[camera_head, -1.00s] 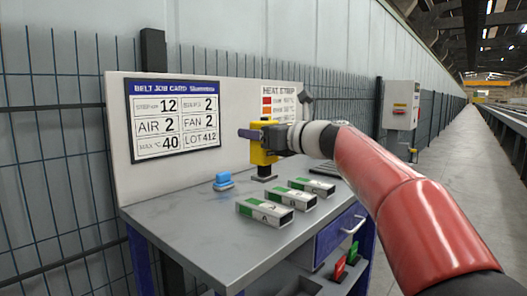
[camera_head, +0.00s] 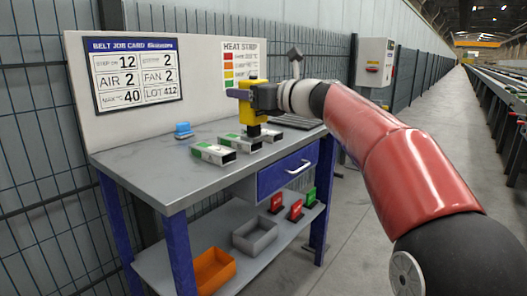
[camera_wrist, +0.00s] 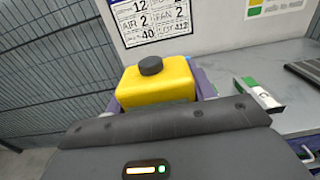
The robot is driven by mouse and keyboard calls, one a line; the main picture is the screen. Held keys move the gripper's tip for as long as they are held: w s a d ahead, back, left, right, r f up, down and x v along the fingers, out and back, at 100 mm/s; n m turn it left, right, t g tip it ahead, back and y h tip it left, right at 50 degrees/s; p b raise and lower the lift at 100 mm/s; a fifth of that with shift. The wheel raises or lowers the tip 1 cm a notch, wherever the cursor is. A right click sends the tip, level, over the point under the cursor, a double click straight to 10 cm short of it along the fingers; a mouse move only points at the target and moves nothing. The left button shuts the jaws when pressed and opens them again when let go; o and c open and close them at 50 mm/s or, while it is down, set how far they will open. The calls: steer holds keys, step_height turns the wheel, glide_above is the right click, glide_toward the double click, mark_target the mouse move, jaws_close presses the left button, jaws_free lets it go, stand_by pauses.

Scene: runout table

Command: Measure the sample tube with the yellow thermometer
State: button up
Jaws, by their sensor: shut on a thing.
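My gripper (camera_head: 247,94) is shut on the yellow thermometer (camera_head: 251,116) and holds it upright, black foot down, over the row of tubes on the bench. The thermometer's yellow body with a black knob also shows in the wrist view (camera_wrist: 158,88). Box-shaped white and green sample tubes lie on the bench: a near one (camera_head: 214,153), a middle one (camera_head: 238,142) and a far one (camera_head: 270,135). The foot covers part of the row; I cannot tell whether it touches a tube. One tube, with a letter on its end, shows right of the thermometer in the wrist view (camera_wrist: 258,93).
A blue object (camera_head: 183,130) sits on the grey bench (camera_head: 165,170) at left. A backboard with a job card (camera_head: 134,75) and heat strip chart (camera_head: 238,62) stands behind. Below are an orange bin (camera_head: 214,269), a grey bin (camera_head: 255,237) and red and green items.

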steer(key=s+d+f+m+t+h, duration=0.1)
steer(key=s+d+f, duration=0.2)
steer(key=f, duration=1.6)
steer(key=s+d+f+m+t+h, duration=0.2)
steer(key=d+f, duration=0.7)
steer(key=f, duration=1.1)
steer(key=s+d+f+m+t+h, duration=0.1)
steer(key=s+d+f, duration=0.4)
steer(key=f, duration=1.5)
steer(key=shift+s+d+m+t+h, duration=0.3)
steer(key=shift+d+t+h, duration=0.1)
steer(key=shift+d+h, duration=0.4)
